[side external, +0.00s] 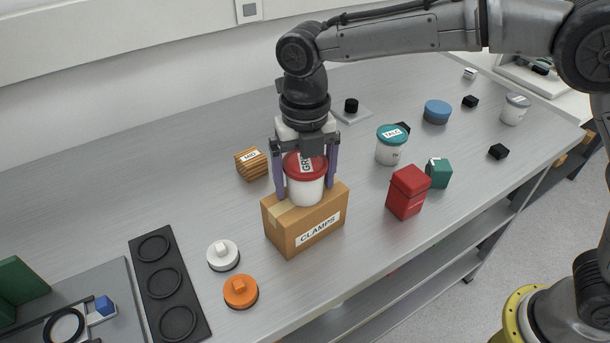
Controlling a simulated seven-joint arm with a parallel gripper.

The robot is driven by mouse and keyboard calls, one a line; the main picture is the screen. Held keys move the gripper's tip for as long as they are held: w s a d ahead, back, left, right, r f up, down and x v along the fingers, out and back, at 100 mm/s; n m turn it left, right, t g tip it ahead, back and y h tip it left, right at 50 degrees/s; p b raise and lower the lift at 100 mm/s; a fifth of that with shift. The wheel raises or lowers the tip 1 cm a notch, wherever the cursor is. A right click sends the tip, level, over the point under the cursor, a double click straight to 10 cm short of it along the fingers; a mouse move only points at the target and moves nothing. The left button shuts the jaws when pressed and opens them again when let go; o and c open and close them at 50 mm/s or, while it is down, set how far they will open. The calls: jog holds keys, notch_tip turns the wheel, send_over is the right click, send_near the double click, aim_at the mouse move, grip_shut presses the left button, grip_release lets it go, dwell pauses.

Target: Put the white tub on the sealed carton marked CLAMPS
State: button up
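The white tub (305,190) has a red lid with a partly hidden label starting "GR". It is upright over the top of the sealed brown carton (280,228), whose front label reads CLAMPS. The tub's base appears at the carton's top face; I cannot tell whether it rests there or hangs just above. My gripper (306,184) points straight down, with one purple finger on each side of the tub, closed against it as far as I can see.
A white tub with a teal lid marked TALC (390,148), a red box (408,192) and a green block (438,172) stand right of the carton. A wooden block (251,164) is behind left. White (223,256) and orange (240,292) knobbed discs lie front left.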

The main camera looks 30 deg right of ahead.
aim_at(306, 161)
jog(key=shift+o, duration=0.2)
notch_tip(306, 161, up, 12)
jog(key=shift+r, duration=0.2)
dwell(0.4)
jog(key=s+d+r+m+t, duration=0.1)
jog(key=s+d+m, duration=0.4)
jog(key=d+m, duration=0.4)
jog(key=s+d+r+m+t, duration=0.1)
jog(key=s+d+m+t, duration=0.1)
jog(key=s+d+m, duration=0.5)
jog(key=s+d+f+m+t, duration=0.2)
jog(key=s+d+f+m, duration=0.6)
jog(key=m, duration=0.9)
jog(key=s+d, duration=0.2)
jog(key=s, duration=0.1)
jog(key=shift+s+f+t, duration=0.2)
jog(key=shift+f+t, duration=0.1)
jog(key=shift+f, duration=0.1)
